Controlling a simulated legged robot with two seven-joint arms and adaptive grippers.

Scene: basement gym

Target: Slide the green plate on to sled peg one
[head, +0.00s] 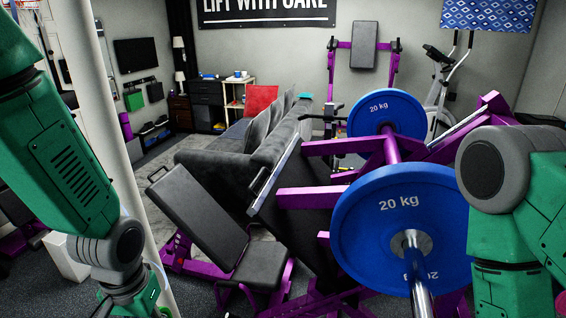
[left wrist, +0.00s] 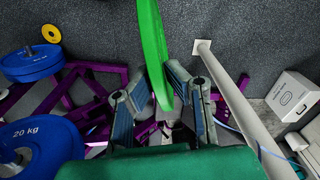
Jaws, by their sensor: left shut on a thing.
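The green plate (left wrist: 152,45) is seen nearly edge-on in the left wrist view, running up past the top edge. My left gripper (left wrist: 164,92) is shut on the plate's lower part, one finger on each side. A purple machine (head: 310,198) carries a near blue 20 kg plate (head: 365,235) and a far one (head: 368,112). A bare metal peg (head: 421,300) sticks out of the near plate. I cannot tell which peg is one. My right gripper is out of view.
A white post (head: 105,90) stands close beside my left arm, also in the left wrist view (left wrist: 228,92). A white box (left wrist: 292,96) is beyond it. A padded bench (head: 205,215) stands left of the machine. A yellow plate (left wrist: 51,33) is at the wrist view's upper left.

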